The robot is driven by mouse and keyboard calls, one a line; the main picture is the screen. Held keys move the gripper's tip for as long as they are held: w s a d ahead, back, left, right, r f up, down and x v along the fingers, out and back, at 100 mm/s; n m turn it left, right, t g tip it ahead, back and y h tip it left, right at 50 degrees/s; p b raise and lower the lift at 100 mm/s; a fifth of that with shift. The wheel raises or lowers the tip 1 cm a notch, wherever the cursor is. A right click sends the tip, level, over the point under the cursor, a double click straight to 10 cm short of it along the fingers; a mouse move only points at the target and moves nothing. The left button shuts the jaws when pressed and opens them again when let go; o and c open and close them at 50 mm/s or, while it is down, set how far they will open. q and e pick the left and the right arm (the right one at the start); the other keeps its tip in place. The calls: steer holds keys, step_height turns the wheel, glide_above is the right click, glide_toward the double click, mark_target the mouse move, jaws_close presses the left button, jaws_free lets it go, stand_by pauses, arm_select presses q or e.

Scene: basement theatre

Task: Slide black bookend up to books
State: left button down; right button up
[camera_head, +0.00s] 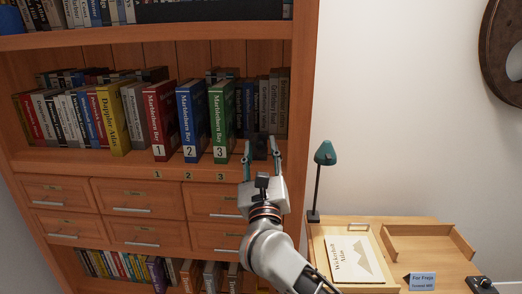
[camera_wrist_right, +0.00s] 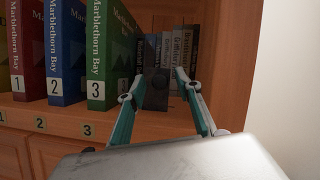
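Three thick books marked Marblethorn Bay stand upright on the middle shelf: red 1 (camera_head: 160,122), blue 2 (camera_head: 192,120) and green 3 (camera_head: 222,120). The black bookend (camera_head: 259,149) stands on the shelf to the right of book 3. Firm contact cannot be made out. My left gripper is out of view.
Dark grey books (camera_head: 275,105) stand behind the bookend, near the shelf's right side wall (camera_head: 302,100). More books (camera_head: 75,120) fill the left. Drawers (camera_head: 135,197) lie below. A desk with a lamp (camera_head: 325,153) and trays stands at the right.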

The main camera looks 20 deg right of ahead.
steer(key=shift+c, duration=0.4)
jaws_close()
steer(key=a, duration=0.2)
steer(key=w+a, duration=0.1)
steer(key=shift+w+a+b, duration=0.15)
steer(key=shift+a+b, duration=0.15)
steer(key=shift+a, duration=0.05)
steer(key=shift+w+a, duration=0.1)
steer(key=shift+a, duration=0.35)
steer(key=shift+o, duration=0.4)
jaws_free()
